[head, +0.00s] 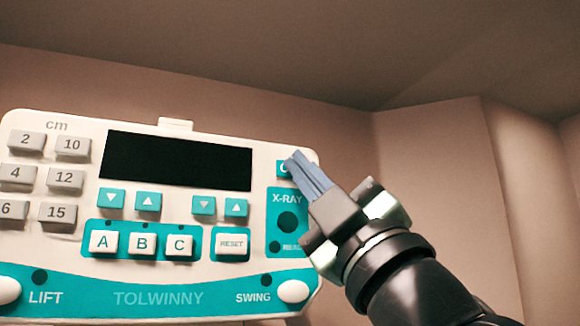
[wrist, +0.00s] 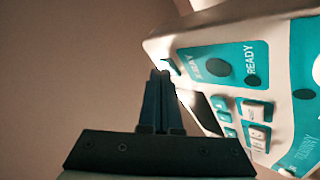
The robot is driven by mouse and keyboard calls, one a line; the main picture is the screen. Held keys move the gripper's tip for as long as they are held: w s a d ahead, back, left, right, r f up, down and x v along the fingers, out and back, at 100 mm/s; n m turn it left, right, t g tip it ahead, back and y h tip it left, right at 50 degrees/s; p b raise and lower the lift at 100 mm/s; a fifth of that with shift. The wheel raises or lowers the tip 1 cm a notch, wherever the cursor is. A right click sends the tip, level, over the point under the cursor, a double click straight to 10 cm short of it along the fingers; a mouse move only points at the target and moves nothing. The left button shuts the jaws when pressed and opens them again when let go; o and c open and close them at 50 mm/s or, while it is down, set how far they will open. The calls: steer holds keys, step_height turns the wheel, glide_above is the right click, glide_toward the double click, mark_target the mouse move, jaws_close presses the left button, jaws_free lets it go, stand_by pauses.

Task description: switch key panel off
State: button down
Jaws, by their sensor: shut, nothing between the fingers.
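The key panel (head: 150,283) is a white and teal control box with a dark blank display (head: 178,160) and several buttons. A teal key (head: 283,168) at its upper right corner is partly hidden behind my fingertips. My gripper (head: 298,163) is shut and empty, its blue-grey fingers pointing at that key. In the wrist view the fingertips (wrist: 160,75) are together at the edge of the panel (wrist: 165,45). I cannot tell whether they touch the key.
Grey number keys (head: 72,145) stand at the panel's left, and white A, B, C keys (head: 141,244) below the display. Round white knobs (head: 292,291) sit at the lower corners. Bare wall (head: 440,170) lies to the right with free room.

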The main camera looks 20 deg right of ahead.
stand_by(0.5)
steer(key=shift+s+b, duration=0.45)
steer(key=shift+s, duration=0.3)
